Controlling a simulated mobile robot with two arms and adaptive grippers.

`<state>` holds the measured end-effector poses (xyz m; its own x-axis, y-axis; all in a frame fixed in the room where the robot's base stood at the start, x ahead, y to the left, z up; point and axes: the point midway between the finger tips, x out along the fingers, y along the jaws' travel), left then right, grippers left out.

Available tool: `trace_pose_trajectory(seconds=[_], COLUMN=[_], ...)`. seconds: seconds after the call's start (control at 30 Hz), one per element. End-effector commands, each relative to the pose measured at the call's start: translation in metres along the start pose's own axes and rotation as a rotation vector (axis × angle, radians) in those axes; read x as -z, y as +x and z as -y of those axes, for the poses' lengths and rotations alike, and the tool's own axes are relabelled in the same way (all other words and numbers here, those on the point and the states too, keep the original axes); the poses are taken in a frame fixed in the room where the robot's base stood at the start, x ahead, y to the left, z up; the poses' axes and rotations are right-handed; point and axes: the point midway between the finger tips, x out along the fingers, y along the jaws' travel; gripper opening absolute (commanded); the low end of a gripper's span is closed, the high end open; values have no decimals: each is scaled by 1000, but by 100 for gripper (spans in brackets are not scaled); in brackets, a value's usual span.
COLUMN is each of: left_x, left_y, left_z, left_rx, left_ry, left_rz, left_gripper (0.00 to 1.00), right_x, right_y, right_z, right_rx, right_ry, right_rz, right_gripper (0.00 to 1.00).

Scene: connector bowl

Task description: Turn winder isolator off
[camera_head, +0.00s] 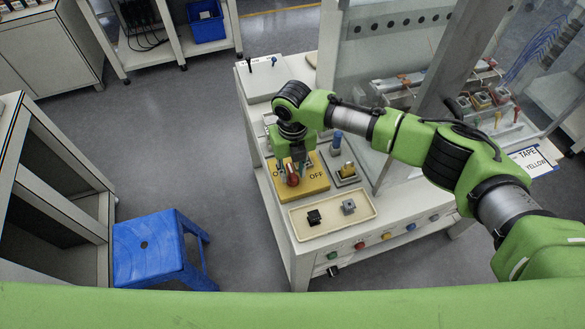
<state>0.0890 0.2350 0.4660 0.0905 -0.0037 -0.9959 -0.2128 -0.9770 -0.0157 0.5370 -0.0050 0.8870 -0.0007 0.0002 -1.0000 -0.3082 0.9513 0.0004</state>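The winder isolator is a yellow block (311,188) on the white bench, with "OFF" printed on its right part and a partly hidden letter on its left. My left gripper does not show.
A cream tray (331,233) with a black and a grey connector lies in front of the block. Clear panels stand behind. A blue stool (155,249) is on the floor at left.

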Motion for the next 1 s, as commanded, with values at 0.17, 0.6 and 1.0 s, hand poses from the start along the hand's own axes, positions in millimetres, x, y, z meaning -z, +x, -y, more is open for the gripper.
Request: trace_pose_trajectory(seconds=[0.17, 0.6, 1.0], left_x=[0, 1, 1], left_y=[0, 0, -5], left_z=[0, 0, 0], left_rx=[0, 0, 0], left_ry=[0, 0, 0], left_rz=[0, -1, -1], left_gripper=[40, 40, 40], right_x=[0, 0, 0], right_y=[3, 2, 1], right_z=[0, 0, 0], right_rx=[0, 1, 0], right_ry=[0, 1, 126], right_rz=[0, 0, -1], right_gripper=[28, 0, 0])
